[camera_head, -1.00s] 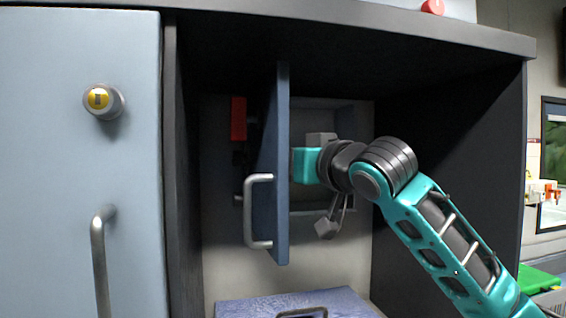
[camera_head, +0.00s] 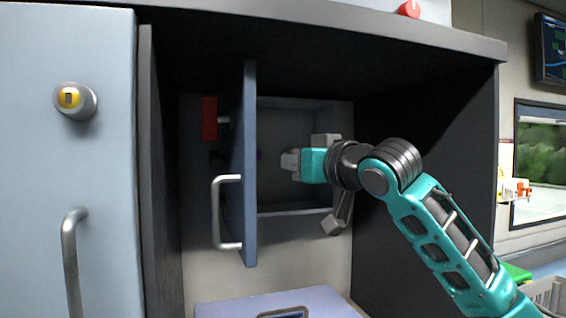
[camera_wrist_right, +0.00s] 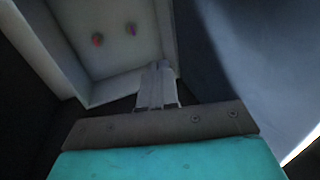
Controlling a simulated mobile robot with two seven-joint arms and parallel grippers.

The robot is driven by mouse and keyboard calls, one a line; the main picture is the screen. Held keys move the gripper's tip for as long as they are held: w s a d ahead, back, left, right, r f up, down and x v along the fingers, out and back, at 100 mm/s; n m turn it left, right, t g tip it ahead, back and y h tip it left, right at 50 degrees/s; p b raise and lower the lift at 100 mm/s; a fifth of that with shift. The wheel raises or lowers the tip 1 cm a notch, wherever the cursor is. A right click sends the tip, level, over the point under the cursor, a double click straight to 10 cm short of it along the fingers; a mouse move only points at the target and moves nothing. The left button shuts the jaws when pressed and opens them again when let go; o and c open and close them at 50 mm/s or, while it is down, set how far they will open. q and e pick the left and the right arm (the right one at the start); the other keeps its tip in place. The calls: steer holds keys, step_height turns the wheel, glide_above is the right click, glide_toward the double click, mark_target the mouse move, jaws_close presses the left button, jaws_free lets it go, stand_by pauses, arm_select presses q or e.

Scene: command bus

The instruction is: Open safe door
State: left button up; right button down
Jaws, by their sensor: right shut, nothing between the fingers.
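The blue-grey safe door (camera_head: 250,165) stands swung open, nearly edge-on in the head view, with its silver handle (camera_head: 218,212) on the left face. The safe's interior (camera_head: 290,125) shows behind it, to the right of the door. My right gripper (camera_head: 288,161) is in front of the safe opening, right of the door and apart from it in the head view. In the right wrist view its fingers (camera_wrist_right: 157,85) are together with nothing between them. The door's broad face (camera_wrist_right: 265,60) fills the right of that view, and the safe's interior (camera_wrist_right: 115,35) is at upper left. My left gripper is not shown.
The safe sits in a dark cabinet recess with a side wall (camera_head: 430,160) on the right. A large pale cabinet door (camera_head: 60,170) with a yellow-capped lock (camera_head: 74,99) is at left. A blue case (camera_head: 230,307) lies below the safe. A red object (camera_head: 209,118) is left of the door.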

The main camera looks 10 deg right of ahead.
steer(key=shift+d, duration=0.3)
steer(key=s+d+b, duration=0.2)
steer(key=s+b, duration=0.1)
steer(key=s, duration=2.2)
steer(key=shift+b, duration=0.3)
